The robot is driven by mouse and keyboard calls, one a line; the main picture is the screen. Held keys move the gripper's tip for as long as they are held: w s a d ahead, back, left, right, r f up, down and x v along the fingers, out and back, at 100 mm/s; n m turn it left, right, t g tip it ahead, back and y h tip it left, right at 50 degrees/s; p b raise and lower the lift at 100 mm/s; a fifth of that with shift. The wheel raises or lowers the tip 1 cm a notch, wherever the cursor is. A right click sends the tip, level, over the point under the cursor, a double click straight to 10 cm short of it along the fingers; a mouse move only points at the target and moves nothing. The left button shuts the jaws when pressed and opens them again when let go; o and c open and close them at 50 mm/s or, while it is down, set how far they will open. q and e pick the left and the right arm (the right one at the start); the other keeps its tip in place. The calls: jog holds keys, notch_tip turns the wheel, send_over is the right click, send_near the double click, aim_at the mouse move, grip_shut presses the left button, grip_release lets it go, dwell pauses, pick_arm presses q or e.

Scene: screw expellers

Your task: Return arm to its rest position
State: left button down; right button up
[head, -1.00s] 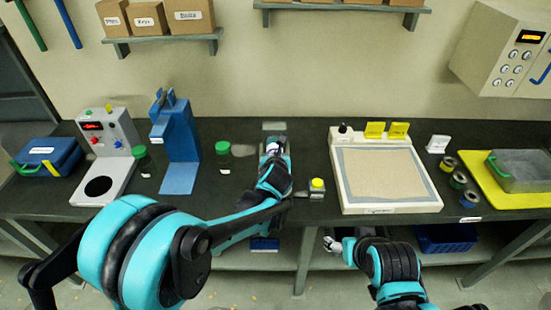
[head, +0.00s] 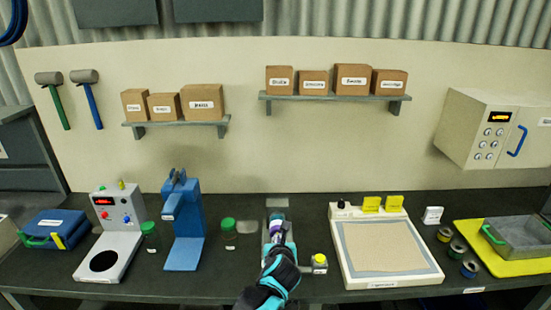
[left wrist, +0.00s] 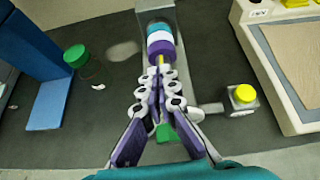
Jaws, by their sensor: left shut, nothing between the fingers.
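My left gripper (head: 277,232) is shut and empty over the middle of the dark bench. It also shows in the left wrist view (left wrist: 160,78), its fingertips together just in front of a purple, white and teal cylindrical part (left wrist: 162,48) on a grey device (left wrist: 160,12). A thin yellow tip shows between the part and the fingers; whether they touch, I cannot tell. A small block with a yellow button (head: 319,262) is right of the gripper. My right gripper is out of view.
A blue press (head: 184,225) and a grey control box (head: 122,220) stand to the left, with green-capped jars (head: 229,228) nearby. A framed tray (head: 425,270) lies to the right, then several rolls and a yellow mat (head: 510,268). Shelves with boxes hang behind.

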pick_arm(q)
jog(key=s+a+r+n+g+y, duration=0.1)
jog(key=s+a+r+n+g, duration=0.2)
jog(key=s+a+n, duration=1.25)
jog(key=s+a+f+n+g, duration=0.1)
jog(key=s+a+n, duration=0.1)
jog(key=s+n, duration=0.4)
jog(key=s+a+f+n+g+h, duration=0.1)
jog(key=s+n, duration=0.5)
jog(key=n, duration=0.8)
jog(key=shift+s+a+f, duration=0.25)
jog(key=shift+a+f, duration=0.1)
jog(key=shift+f, duration=0.15)
